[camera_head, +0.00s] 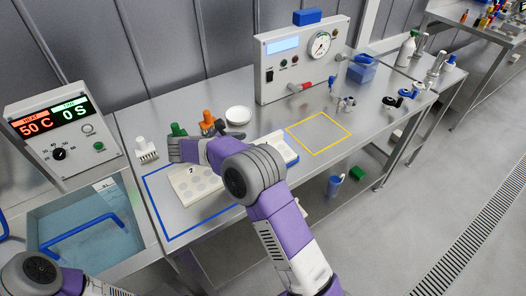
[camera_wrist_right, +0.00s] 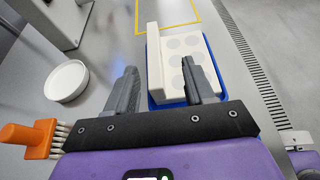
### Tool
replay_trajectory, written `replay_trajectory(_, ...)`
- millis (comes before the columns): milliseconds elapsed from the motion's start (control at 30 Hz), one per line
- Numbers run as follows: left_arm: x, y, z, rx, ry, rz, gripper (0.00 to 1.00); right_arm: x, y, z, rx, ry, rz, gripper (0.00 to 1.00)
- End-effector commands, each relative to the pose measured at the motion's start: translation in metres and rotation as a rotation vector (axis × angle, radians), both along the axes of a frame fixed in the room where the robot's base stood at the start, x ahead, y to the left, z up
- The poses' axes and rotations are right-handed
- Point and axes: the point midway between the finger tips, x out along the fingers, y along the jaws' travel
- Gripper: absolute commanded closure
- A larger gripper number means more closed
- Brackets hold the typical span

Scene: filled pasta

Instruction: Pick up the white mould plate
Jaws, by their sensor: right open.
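A white mould plate with round wells (camera_wrist_right: 178,45) sits in a blue tray in the right wrist view, with a raised white wall along its left side. In the head view only part of this plate (camera_head: 279,147) shows past my arm. My right gripper (camera_wrist_right: 160,67) is open; in the picture the raised wall lies between its fingertips, the right finger over the wells. No contact is clear. A cream plate with wells and a "2" label (camera_head: 193,187) lies left of my arm. My left gripper is not in view.
A white round dish (camera_head: 238,115) and an orange-handled brush (camera_head: 208,121) stand behind my right arm. The yellow outlined square (camera_head: 319,133) is empty. A control box (camera_head: 300,60) stands at the back. A water bath (camera_head: 85,225) is at left.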

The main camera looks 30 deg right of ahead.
Motion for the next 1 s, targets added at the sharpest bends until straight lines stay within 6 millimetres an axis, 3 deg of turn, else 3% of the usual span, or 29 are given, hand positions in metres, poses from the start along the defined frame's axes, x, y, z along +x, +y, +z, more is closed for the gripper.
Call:
replay_trajectory(33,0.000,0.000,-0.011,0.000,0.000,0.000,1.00,0.000,0.000,-0.011,0.000,0.001,0.000,0.47)
replay_trajectory(133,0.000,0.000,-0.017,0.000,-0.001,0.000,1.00,0.000,0.000,-0.017,0.000,0.001,0.001,0.47)
replay_trajectory(533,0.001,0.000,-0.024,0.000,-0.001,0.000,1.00,0.002,-0.030,-0.031,-0.001,0.001,0.000,0.47)
replay_trajectory(800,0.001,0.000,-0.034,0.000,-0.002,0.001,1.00,0.005,-0.066,-0.046,-0.001,0.000,-0.001,0.47)
replay_trajectory(1000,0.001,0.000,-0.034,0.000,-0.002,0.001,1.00,0.005,-0.070,-0.047,-0.001,0.000,0.001,0.47)
